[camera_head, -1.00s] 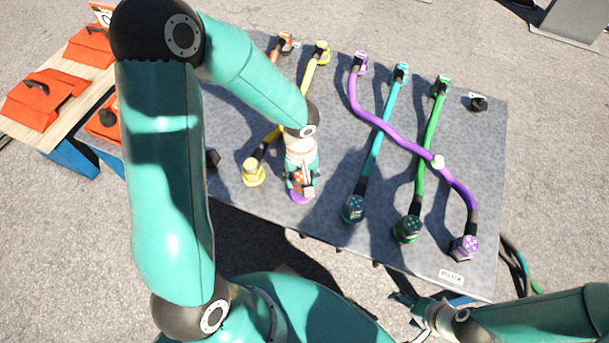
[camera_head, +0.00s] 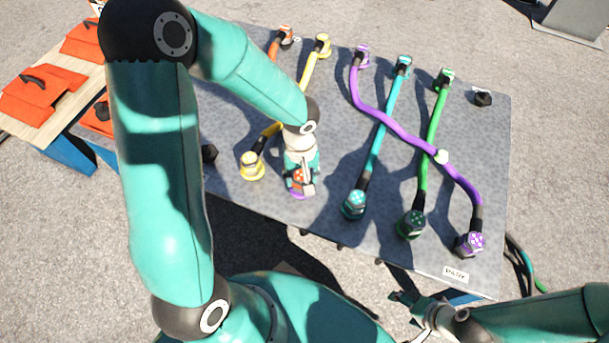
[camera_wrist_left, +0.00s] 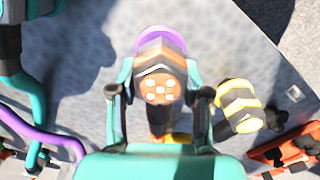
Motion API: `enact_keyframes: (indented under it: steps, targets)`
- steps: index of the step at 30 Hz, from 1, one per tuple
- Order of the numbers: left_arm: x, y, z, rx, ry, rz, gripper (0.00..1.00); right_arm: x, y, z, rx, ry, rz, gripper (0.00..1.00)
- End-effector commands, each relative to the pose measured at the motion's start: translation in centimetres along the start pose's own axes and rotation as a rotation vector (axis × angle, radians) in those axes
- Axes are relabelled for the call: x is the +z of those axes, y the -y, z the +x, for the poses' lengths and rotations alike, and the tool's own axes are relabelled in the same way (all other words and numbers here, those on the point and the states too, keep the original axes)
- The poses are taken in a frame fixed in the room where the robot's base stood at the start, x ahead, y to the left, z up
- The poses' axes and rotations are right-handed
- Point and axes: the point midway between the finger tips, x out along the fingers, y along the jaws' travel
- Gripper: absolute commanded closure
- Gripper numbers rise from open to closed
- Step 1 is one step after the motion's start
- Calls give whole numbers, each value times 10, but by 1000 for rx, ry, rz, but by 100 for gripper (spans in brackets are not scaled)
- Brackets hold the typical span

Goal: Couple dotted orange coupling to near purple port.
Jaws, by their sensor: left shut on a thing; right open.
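The dotted orange coupling (camera_head: 299,178) is in my left gripper (camera_head: 301,172), over the near edge of the grey panel. In the left wrist view the coupling (camera_wrist_left: 160,85) has an orange end with white dots, and my left gripper (camera_wrist_left: 160,97) is shut around it. The near purple port (camera_head: 297,195) shows only as a thin purple rim under the coupling. In the left wrist view the port (camera_wrist_left: 165,36) is a purple arc behind the coupling, mostly hidden. I cannot tell whether they are fully seated together. My right gripper (camera_head: 418,318) is open and empty in front of the panel.
A yellow coupling (camera_head: 252,166) stands close left of my left gripper. Teal (camera_head: 355,204), green (camera_head: 411,224) and dotted purple (camera_head: 469,243) couplings stand to the right. A purple cable (camera_head: 400,133) crosses the teal and green ones. Orange cases (camera_head: 40,92) lie on a table at left.

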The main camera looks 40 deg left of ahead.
Motion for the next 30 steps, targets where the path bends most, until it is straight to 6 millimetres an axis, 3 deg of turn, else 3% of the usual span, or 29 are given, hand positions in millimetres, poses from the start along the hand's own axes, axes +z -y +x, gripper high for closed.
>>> enact_keyframes:
  steps: [30]
  targets:
    - [0, -1, 8, 1, -1, 1, 94, 0, -5, 15, 0, 0, 0, 23]
